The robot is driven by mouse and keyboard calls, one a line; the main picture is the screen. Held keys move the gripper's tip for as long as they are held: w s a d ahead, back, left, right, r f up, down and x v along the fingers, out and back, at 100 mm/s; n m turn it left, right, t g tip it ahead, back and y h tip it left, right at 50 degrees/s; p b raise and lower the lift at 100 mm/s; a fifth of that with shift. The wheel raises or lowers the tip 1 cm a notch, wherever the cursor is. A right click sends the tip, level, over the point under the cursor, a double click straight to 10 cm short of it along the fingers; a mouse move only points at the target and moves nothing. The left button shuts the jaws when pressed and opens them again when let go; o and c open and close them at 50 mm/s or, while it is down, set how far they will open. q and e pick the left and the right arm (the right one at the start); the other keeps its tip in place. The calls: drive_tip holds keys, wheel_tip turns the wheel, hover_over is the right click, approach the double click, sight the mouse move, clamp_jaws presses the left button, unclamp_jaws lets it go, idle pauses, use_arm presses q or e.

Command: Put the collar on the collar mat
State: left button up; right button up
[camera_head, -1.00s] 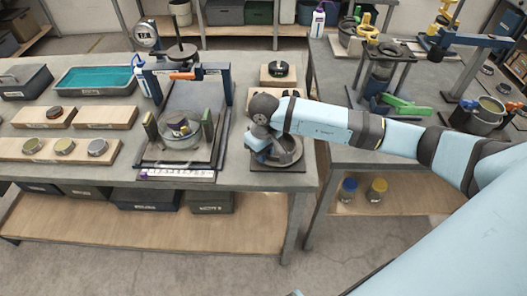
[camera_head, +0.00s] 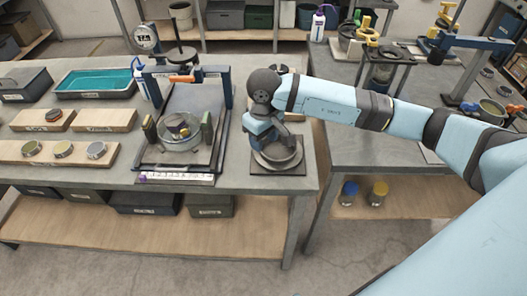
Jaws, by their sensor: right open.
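A grey metal ring, which looks like the collar (camera_head: 283,158), lies on a dark square mat (camera_head: 262,170) at the right end of the left bench. I take this for the collar mat. My right gripper (camera_head: 260,141) is open at the ring's upper left edge and hides part of it. I cannot tell whether the fingers touch the ring. My left gripper is not in view.
A dark frame stand (camera_head: 232,88) with a glass bowl (camera_head: 182,137) stands left of the mat. A ruler strip (camera_head: 177,179) lies at the front edge. Wooden boards (camera_head: 70,152) with lidded discs lie farther left. A gap separates the right bench.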

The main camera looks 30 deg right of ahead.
wheel_tip(320, 180, up, 5)
idle(0.7)
